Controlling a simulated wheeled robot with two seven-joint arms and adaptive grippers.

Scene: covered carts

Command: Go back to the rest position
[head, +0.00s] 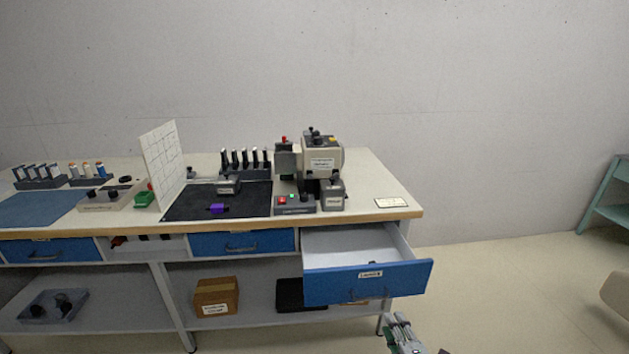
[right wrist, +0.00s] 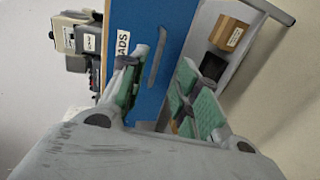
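My right gripper (head: 402,330) is low in the head view, below the right end of the open drawer (head: 368,283). In the right wrist view the two green-padded fingers of this gripper (right wrist: 160,82) are spread apart with nothing held between them. The blue drawer front (right wrist: 150,25) and its grey handle (right wrist: 157,57) show beyond the fingers, apart from them. The drawer is pulled out from the bench's right end, and its visible inside is mostly bare. My left gripper is not in view.
The bench top (head: 375,185) carries a grey machine (head: 322,160), a black mat (head: 190,202) and a white upright panel (head: 163,165). A cardboard box (head: 216,296) and a black tray (head: 297,295) sit on the lower shelf.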

